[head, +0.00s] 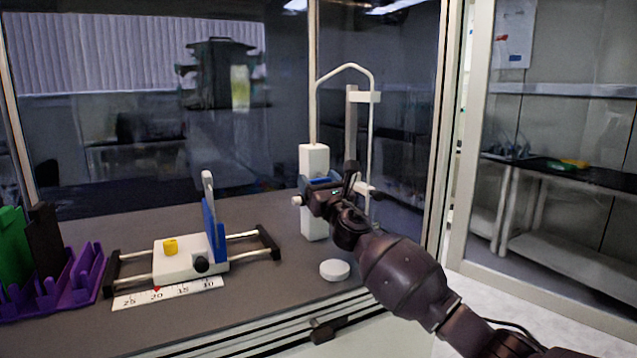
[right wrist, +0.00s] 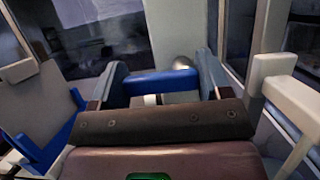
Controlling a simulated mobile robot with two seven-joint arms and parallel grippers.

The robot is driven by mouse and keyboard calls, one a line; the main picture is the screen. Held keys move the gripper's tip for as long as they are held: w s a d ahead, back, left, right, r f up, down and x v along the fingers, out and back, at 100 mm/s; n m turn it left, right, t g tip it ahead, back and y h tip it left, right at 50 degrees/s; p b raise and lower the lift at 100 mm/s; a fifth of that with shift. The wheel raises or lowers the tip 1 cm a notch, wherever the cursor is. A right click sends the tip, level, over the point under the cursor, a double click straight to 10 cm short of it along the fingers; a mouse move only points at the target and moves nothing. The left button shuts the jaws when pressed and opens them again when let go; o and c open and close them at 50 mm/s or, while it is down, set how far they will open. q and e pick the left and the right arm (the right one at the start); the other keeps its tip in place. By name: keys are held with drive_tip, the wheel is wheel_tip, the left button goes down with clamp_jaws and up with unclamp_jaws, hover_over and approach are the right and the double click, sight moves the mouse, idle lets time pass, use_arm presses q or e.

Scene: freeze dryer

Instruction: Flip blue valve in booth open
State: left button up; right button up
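The blue valve (head: 320,184) is on a white upright block (head: 313,160) inside the booth. My right gripper (head: 318,196) is at the valve and partly covers it in the head view. In the right wrist view the blue valve handle (right wrist: 162,83) lies crosswise between the two widely spaced fingers of the right gripper (right wrist: 163,90). The fingers stand open at either end of the handle; whether they touch it I cannot tell. My left gripper is not in view.
A white device with a blue plate (head: 214,230) on rails stands left, behind a ruler (head: 168,293). A purple rack (head: 50,285) is at the far left. A white round cap (head: 335,270) lies below my forearm. A bent white pipe (head: 371,110) rises behind the valve.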

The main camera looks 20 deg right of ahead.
drive_tip(key=shift+c, duration=0.9)
